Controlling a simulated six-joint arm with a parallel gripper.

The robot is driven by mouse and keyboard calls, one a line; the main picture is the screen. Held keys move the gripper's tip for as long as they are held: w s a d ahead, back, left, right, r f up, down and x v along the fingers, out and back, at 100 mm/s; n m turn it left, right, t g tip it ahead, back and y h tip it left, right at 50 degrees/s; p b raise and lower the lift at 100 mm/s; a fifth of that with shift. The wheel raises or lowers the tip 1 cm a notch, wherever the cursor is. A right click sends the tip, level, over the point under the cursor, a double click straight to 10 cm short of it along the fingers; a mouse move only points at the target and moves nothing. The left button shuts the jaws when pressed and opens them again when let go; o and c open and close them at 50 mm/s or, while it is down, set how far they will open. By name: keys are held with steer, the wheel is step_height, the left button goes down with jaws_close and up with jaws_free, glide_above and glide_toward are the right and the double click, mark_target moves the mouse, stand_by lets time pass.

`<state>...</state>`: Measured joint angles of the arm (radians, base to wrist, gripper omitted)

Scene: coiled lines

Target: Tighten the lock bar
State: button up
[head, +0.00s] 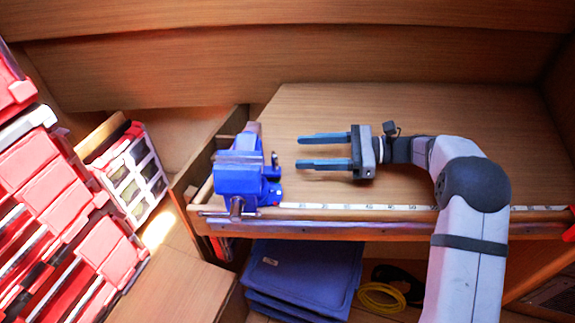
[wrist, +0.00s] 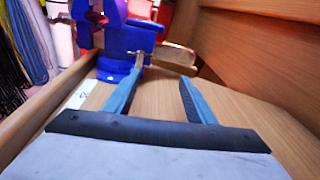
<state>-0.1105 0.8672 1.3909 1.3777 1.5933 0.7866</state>
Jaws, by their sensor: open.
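A blue bench vise (head: 240,180) is mounted at the left front corner of the wooden bench. It also shows at the top of the wrist view (wrist: 125,42). A short dark bar (head: 275,160) stands on the vise's right side, facing my gripper. In the wrist view a small metal piece (wrist: 139,62) shows by the left fingertip; I cannot tell whether it is the lock bar.
The bench top (head: 450,120) is clear behind and right of my gripper. A measuring strip (head: 350,207) runs along its front edge. Red boxes (head: 60,190) are stacked at left. Blue folded sheets (head: 300,275) and a yellow coil (head: 382,297) lie under the bench.

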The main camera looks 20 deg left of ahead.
mark_target(275, 163)
steer(key=shift+s+d+r+n+g+y, duration=0.1)
steer(key=shift+s+d+n+g+y, duration=0.1)
steer(key=shift+s+d+g, duration=0.45)
steer(key=shift+s+d+n+g+y, duration=0.15)
steer(key=shift+s+d+g, duration=0.25)
steer(key=shift+d+g, duration=0.4)
steer(key=p+x, duration=0.2)
steer(key=x, duration=0.4)
steer(key=shift+r, duration=0.1)
steer(key=shift+s+a+p, duration=0.25)
steer(key=shift+a+p, duration=0.05)
steer(key=shift+a, duration=0.4)
steer(key=c, duration=0.8)
